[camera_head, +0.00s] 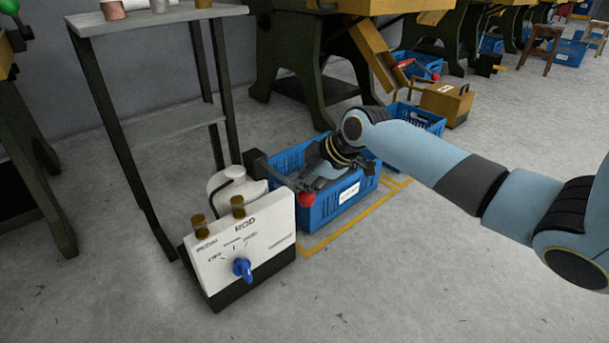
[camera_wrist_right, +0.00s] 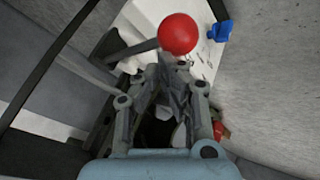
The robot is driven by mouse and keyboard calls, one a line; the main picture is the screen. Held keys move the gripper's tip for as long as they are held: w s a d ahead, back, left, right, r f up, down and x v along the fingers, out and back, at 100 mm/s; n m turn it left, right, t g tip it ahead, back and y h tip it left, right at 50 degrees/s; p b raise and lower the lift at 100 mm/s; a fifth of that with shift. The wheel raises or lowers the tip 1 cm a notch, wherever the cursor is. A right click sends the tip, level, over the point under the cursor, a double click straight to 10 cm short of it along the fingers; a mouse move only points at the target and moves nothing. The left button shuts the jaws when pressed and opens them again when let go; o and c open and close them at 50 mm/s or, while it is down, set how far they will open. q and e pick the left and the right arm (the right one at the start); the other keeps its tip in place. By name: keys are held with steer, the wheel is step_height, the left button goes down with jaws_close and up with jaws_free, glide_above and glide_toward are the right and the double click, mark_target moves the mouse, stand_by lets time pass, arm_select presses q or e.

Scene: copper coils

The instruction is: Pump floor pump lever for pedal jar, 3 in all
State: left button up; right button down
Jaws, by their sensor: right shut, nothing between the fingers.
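The floor pump (camera_head: 262,237) is a white box on a black base, with lettering including "ROD" and a blue selector knob (camera_head: 243,268). I cannot tell which mark the knob points at. Two amber jars stand on top, the left one (camera_head: 200,226) by the smaller lettering and the right one (camera_head: 238,206) by "ROD". A dark lever (camera_head: 278,177) ends in a red ball (camera_head: 306,199). My right gripper (camera_head: 314,179) is shut and empty, close behind the ball. In the right wrist view the ball (camera_wrist_right: 178,33) shows just beyond the fingertips (camera_wrist_right: 170,72); contact is unclear.
A blue crate (camera_head: 345,213) stands right behind the pump, under my right gripper, inside yellow floor lines. A grey shelf (camera_head: 150,20) stands at left. Workbenches and a wooden toolbox (camera_head: 446,103) are behind. The floor in front is clear.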

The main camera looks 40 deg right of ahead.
arm_select(q)
steer(key=shift+s+f+b, duration=0.15)
steer(key=shift+f+b, duration=0.25)
steer(key=shift+f, duration=0.1)
arm_select(e)
steer(key=shift+s+f, duration=0.25)
steer(key=shift+f, duration=0.75)
stand_by(0.4)
steer(key=shift+w+r+p, duration=0.25)
steer(key=shift+r+p, duration=0.55)
steer(key=shift+r, duration=0.35)
steer(key=shift+w+r+p, duration=0.2)
steer(key=shift+r+p, duration=0.6)
steer(key=shift+r, duration=0.3)
arm_select(q)
step_height(320, 180, up, 6)
steer(key=w+p, duration=0.1)
steer(key=p, duration=0.1)
steer(key=shift+w+r+t, duration=0.25)
steer(key=shift+w+t, duration=0.1)
steer(key=shift+t, duration=0.05)
arm_select(e)
steer(key=shift+w+r, duration=0.2)
steer(key=shift+r, duration=1.2)
arm_select(q)
steer(key=shift+r, duration=0.1)
arm_select(e)
steer(key=shift+r, duration=0.1)
